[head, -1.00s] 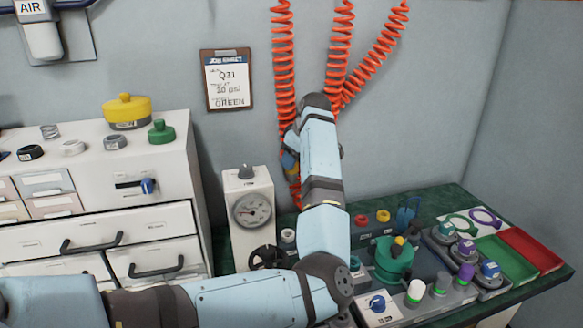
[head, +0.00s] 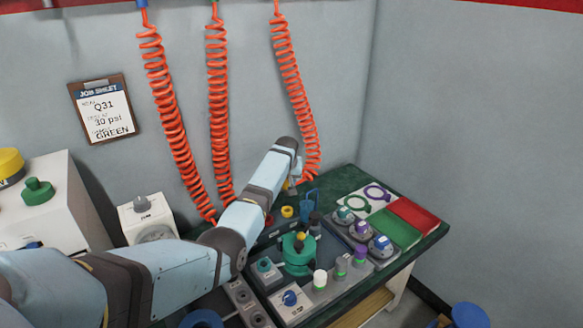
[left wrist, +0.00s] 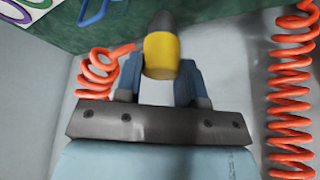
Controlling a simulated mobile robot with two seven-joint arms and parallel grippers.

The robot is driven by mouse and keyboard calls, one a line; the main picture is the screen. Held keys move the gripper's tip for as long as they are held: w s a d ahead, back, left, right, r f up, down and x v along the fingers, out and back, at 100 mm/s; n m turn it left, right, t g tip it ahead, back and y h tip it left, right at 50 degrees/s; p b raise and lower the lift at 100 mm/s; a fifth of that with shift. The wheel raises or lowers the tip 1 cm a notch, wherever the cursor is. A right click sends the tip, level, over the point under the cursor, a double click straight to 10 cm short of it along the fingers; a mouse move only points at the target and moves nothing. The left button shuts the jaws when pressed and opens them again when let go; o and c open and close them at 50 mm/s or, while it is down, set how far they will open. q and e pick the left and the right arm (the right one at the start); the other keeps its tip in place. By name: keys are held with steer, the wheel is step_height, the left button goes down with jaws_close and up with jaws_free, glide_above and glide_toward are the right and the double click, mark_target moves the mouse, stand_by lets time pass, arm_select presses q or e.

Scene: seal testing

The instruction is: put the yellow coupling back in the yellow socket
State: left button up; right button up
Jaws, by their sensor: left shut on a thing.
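My left gripper (head: 291,187) is shut on the yellow coupling (left wrist: 160,56), which has a dark grey end pointing away from the wrist. In the head view the coupling is a small yellow patch (head: 285,186) beside the gripper, mostly hidden by my arm. A coiled red hose (head: 295,95) runs down to the gripper. A yellow ring-shaped socket (head: 287,212) sits on the bench, below the gripper in the picture and apart from the coupling. A red socket (head: 269,219) is left of it, partly behind my arm. My right gripper is not in view.
A blue wire-like holder (head: 309,205) stands right of the yellow socket. A green vessel (head: 298,255) and several knobbed fixtures stand in front. Two other coiled hoses (head: 172,110) (head: 218,110) hang left. Green (head: 396,229) and red (head: 415,212) trays lie at the right.

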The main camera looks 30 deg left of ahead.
mark_target(287, 195)
arm_select(q)
steer(key=shift+s+f+b, duration=0.1)
steer(key=shift+f+b, duration=1.1)
steer(key=shift+b, duration=0.05)
step_height(287, 195, down, 3)
steer(key=b, duration=0.3)
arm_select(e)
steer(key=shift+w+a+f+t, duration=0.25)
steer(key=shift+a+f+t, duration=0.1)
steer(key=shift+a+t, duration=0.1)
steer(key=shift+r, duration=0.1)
arm_select(q)
steer(key=shift+p, duration=0.55)
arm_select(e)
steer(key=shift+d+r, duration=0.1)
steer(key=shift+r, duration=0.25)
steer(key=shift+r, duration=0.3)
arm_select(q)
steer(key=shift+f, duration=1.45)
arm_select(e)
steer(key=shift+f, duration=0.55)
arm_select(q)
steer(key=o, duration=1)
